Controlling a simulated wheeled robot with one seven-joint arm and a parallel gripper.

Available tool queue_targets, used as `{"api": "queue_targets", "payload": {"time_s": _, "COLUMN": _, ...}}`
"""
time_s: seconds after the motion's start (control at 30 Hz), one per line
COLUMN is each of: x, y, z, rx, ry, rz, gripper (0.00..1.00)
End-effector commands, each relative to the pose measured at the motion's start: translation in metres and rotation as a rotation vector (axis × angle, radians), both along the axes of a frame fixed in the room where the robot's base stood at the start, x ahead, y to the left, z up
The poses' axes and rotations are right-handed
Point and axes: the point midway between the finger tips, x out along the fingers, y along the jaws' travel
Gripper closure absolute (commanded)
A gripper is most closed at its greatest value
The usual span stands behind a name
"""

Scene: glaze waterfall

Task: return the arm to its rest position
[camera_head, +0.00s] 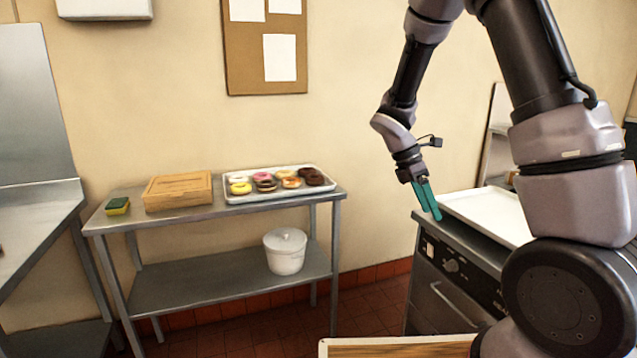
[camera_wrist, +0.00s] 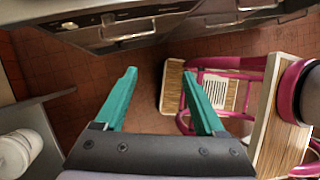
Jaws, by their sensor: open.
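My gripper (camera_head: 428,200) has teal fingers and hangs from my raised arm at the right of the head view. It points down, beside the left edge of the counter unit with a white tray. In the wrist view my gripper (camera_wrist: 158,98) shows two teal fingers spread apart with nothing between them. Red-brown floor tiles lie beyond the fingers. My arm is bent, with the upper links high in the picture.
A steel table (camera_head: 215,215) bears a donut tray (camera_head: 240,198), a wooden box (camera_head: 178,191) and a sponge (camera_head: 117,206). A white bucket (camera_head: 285,252) stands on its lower shelf. The counter unit (camera_head: 450,265) is close to my gripper. A pink-framed chair (camera_wrist: 232,64) shows in the wrist view.

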Motion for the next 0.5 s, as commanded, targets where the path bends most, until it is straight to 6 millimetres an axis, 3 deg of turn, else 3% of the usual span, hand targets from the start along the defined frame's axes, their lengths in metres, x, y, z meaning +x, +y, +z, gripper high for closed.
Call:
{"api": "queue_targets", "payload": {"time_s": 0.1, "x": -0.016, "y": 0.001, "z": 0.042, "rx": 0.101, "ry": -0.167, "rz": -0.254, "gripper": 0.29}}
{"api": "queue_targets", "payload": {"time_s": 0.5, "x": -0.085, "y": 0.008, "z": 0.162, "rx": 0.453, "ry": -0.589, "rz": -1.131, "gripper": 0.29}}
